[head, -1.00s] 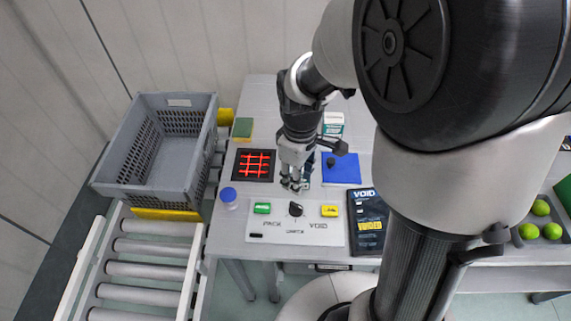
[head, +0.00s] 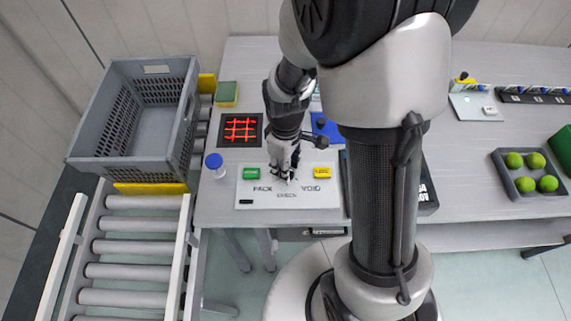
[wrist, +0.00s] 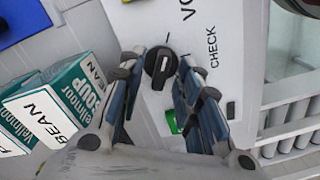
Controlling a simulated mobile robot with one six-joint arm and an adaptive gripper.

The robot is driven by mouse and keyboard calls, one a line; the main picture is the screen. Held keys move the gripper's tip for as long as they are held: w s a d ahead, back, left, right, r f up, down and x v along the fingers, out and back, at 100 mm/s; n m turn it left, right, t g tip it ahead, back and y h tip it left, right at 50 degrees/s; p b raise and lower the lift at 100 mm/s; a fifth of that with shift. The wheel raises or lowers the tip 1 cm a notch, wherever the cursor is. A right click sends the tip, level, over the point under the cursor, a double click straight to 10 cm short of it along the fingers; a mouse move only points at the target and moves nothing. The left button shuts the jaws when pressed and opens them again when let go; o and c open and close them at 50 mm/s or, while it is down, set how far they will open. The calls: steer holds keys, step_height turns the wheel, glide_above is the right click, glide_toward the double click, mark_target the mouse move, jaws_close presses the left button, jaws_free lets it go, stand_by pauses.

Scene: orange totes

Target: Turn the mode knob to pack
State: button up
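The mode knob (wrist: 160,69) is round and black, on a white panel (head: 252,197) marked PACK, CHECK and VOID. In the wrist view it sits between the tips of my gripper (wrist: 164,75), with a finger on either side. The fingers are apart; whether they touch the knob I cannot tell. In the head view my gripper (head: 284,174) is over the panel and hides the knob. The PACK label (head: 263,189) is at the left and VOID (head: 311,189) at the right. Which label the knob points to is unclear.
A green button (head: 251,173) and a yellow button (head: 322,172) flank the knob. Soup boxes (wrist: 65,98) stand near my left finger in the wrist view. A blue-capped bottle (head: 214,162), red-gridded black pad (head: 240,129) and grey crate (head: 120,148) are to the left.

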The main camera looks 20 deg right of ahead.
steer(key=shift+c, duration=0.3)
jaws_close()
steer(key=shift+m, duration=0.4)
steer(key=m+p, duration=0.1)
steer(key=m, duration=0.3)
steer(key=shift+d+m+p, duration=0.1)
steer(key=shift+m+p, duration=0.2)
steer(key=shift+m, duration=0.1)
steer(key=m+p, duration=0.1)
steer(key=m, duration=0.4)
steer(key=shift+d, duration=0.1)
steer(key=m+p, duration=0.1)
steer(key=m, duration=0.5)
steer(key=shift+d+m, duration=0.1)
steer(key=shift+m, duration=0.3)
steer(key=m, duration=0.6)
steer(key=shift+s+p, duration=0.1)
steer(key=shift+p, duration=0.3)
steer(key=shift+m, duration=0.4)
